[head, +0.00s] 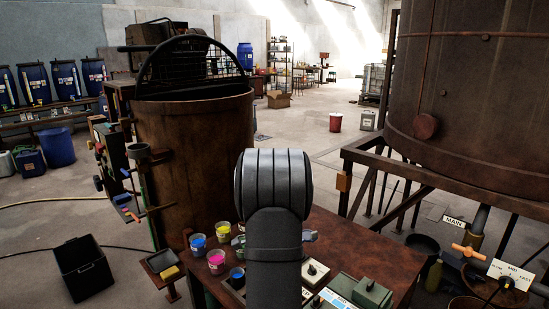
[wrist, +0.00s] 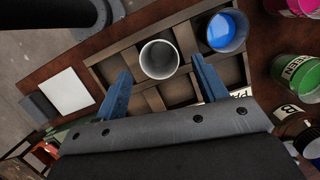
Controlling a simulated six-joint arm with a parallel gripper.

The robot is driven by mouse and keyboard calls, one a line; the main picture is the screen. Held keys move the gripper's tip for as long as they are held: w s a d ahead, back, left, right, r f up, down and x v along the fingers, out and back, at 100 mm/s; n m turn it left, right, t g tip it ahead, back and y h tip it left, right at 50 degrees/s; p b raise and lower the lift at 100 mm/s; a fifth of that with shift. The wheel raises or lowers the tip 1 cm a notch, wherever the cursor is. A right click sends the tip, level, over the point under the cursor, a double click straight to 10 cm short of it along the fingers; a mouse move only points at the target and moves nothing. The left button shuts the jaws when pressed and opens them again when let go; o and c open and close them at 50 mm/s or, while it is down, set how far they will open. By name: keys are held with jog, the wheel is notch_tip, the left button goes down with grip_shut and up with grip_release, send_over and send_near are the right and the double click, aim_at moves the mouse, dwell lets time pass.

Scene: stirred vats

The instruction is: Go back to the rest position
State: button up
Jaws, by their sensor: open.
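My gripper (wrist: 160,68) is open, with its two blue fingers spread wide over a wooden divided tray (wrist: 112,66). A white-rimmed cup with a grey inside (wrist: 160,60) stands in the tray, in line with the gap between the fingertips. The fingers do not appear to touch it; their height above it is hard to tell. A cup of blue paint (wrist: 226,33) stands in the tray to the right of the right finger. In the head view my arm hides most of the gripper and much of the tray.
In the head view, yellow (head: 223,231) and magenta (head: 216,262) cups stand at the bench's left edge. A rusty vat (head: 195,150) rises behind, and a larger tank (head: 475,90) stands right.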

jog(key=v, duration=0.7)
jog(key=x, duration=1.1)
jog(key=shift+s+f, duration=0.15)
jog(key=shift+f, duration=0.25)
jog(key=shift+r, duration=0.35)
notch_tip(320, 180, up, 3)
jog(key=shift+a+r, duration=0.1)
jog(key=shift+r, duration=0.1)
jog(key=s+d+r, duration=0.5)
jog(key=d+r, duration=0.2)
jog(key=d, duration=0.4)
jog(key=w+r, duration=0.2)
jog(key=w, duration=1.1)
jog(key=w+d+r, duration=0.1)
jog(key=w+r, duration=0.2)
jog(key=w, duration=1)
jog(key=shift+w+d+r, duration=0.25)
jog(key=shift+w+r, duration=0.05)
jog(key=shift+w, duration=0.05)
jog(key=shift+o, duration=0.2)
